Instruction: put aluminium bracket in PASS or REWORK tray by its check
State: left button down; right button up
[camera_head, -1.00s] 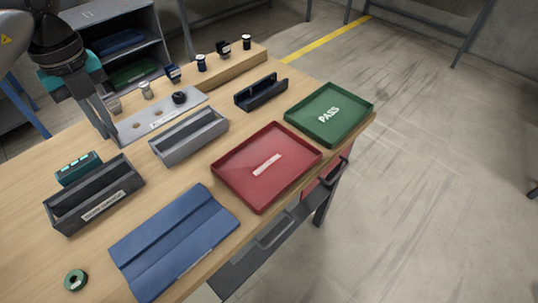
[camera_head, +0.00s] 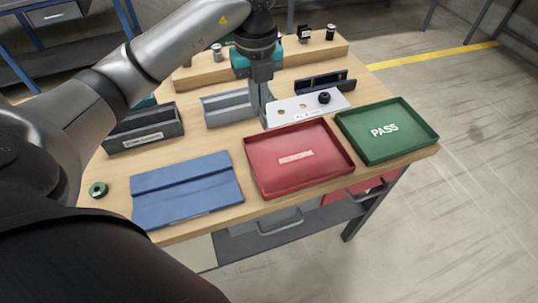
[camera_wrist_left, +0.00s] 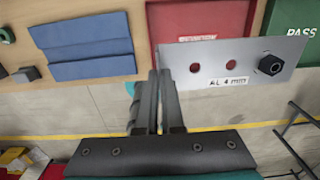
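The aluminium bracket (camera_head: 300,106) is a flat silver plate with two open holes and a black round part at its right end. My left gripper (camera_head: 262,112) is shut on its left end. In the head view the plate shows behind the red tray (camera_head: 300,184). In the left wrist view the bracket (camera_wrist_left: 248,58) has a small label, partly legible as "AL 4", and red shows through both holes. The fingertips (camera_wrist_left: 165,78) meet its left edge. The green PASS tray (camera_head: 390,155) is empty, right of the red tray. My right gripper is out of view.
A blue folded mat (camera_head: 187,185) lies left of the red tray. A dark bin (camera_head: 144,132), a grey bin (camera_head: 228,106) and a black holder (camera_head: 325,81) stand behind. A green ring (camera_head: 98,189) lies at left. Small parts stand on the wooden riser (camera_head: 190,80).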

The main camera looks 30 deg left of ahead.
aim_at(260, 119)
pick_arm(q)
notch_tip(260, 119, down, 16)
jog(key=shift+d+f+b, duration=0.1)
jog(key=shift+f+b, duration=0.05)
jog(key=shift+b, duration=0.6)
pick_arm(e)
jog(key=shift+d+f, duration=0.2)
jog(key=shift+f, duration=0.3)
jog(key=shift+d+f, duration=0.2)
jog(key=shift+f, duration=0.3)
pick_arm(q)
jog(key=shift+f+b, duration=0.4)
jog(key=shift+f, duration=0.2)
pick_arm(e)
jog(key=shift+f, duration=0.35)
pick_arm(q)
jog(key=c, duration=1.1)
grip_release()
jog(key=shift+o, duration=0.2)
jog(key=shift+r, duration=0.25)
notch_tip(260, 119, up, 13)
jog(key=shift+f+p, duration=0.1)
jog(key=shift+p, duration=0.85)
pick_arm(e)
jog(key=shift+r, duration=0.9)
